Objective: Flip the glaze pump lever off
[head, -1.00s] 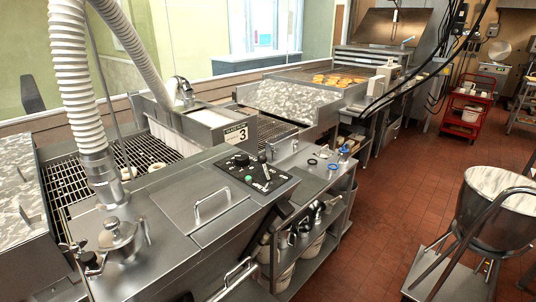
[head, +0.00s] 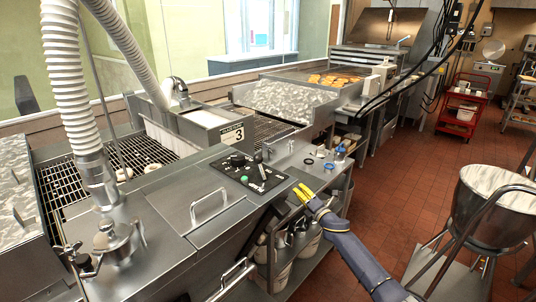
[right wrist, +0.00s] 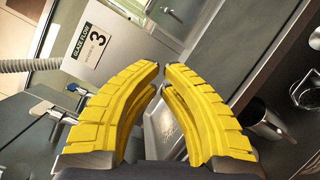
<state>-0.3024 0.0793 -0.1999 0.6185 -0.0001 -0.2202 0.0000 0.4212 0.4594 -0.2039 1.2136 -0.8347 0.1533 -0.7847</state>
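The black control panel (head: 249,174) is set into the steel top in the middle of the head view. The glaze pump lever (head: 261,168), a short upright stick with a dark tip, appears to stand on this panel near its right part; its setting is too small to tell. My right gripper (head: 300,187), with yellow fingers, is in front and to the right of the panel, apart from the lever. In the right wrist view my yellow fingertips (right wrist: 163,69) nearly meet, with nothing held between them. I cannot make out the lever there. My left gripper is out of view.
A green button (head: 244,179) sits on the panel. A steel handle (head: 208,207) lies left of it. Small cups and a blue item (head: 338,153) stand on the counter behind my gripper. A steel bowl on a stand (head: 497,205) is at the right; red floor lies between.

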